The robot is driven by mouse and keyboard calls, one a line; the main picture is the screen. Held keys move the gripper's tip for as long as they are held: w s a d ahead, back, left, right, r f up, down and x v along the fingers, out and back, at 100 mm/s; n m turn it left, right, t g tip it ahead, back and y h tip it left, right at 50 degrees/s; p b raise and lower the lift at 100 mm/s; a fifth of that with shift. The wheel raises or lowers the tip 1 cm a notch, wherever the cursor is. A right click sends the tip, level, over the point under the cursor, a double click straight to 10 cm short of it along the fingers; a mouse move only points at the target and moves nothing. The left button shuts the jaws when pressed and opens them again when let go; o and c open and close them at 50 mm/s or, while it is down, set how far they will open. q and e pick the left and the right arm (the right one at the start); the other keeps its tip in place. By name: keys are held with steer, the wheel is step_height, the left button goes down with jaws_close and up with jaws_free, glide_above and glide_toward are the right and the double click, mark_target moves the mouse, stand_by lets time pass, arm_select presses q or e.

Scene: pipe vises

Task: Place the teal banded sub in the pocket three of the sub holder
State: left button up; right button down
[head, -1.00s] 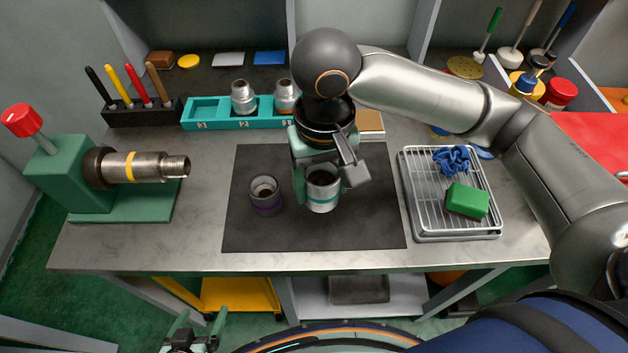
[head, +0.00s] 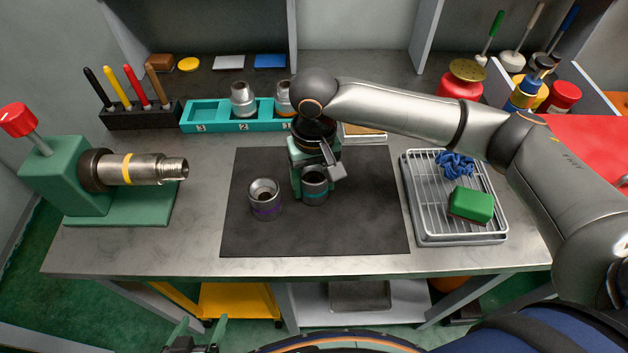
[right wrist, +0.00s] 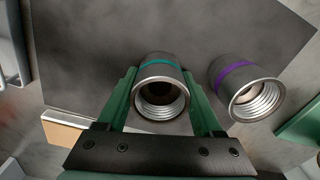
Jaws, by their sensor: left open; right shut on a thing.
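The teal banded sub (head: 314,187) is a grey metal ring piece with a teal band, upright at the middle of the dark mat. My right gripper (head: 314,172) is shut on it from above; in the right wrist view its green fingers flank the teal banded sub (right wrist: 160,92). I cannot tell whether the sub touches the mat. The teal sub holder (head: 206,113) lies behind the mat; its leftmost pocket, whose label looks like 3, is empty. The other two pockets hold metal subs, the right one partly hidden by my arm. My left gripper (head: 195,343) is open at the bottom edge, partly cut off.
A purple banded sub (head: 264,198) stands just left of the held sub. A green vise (head: 65,180) with a yellow-banded pipe is at left. A pen rack (head: 140,113) is behind it. A wire tray (head: 425,205) with sponge and blue cloth is at right.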

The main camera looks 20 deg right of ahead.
steer(key=shift+c, duration=0.2)
jaws_free()
steer(key=shift+f, duration=0.1)
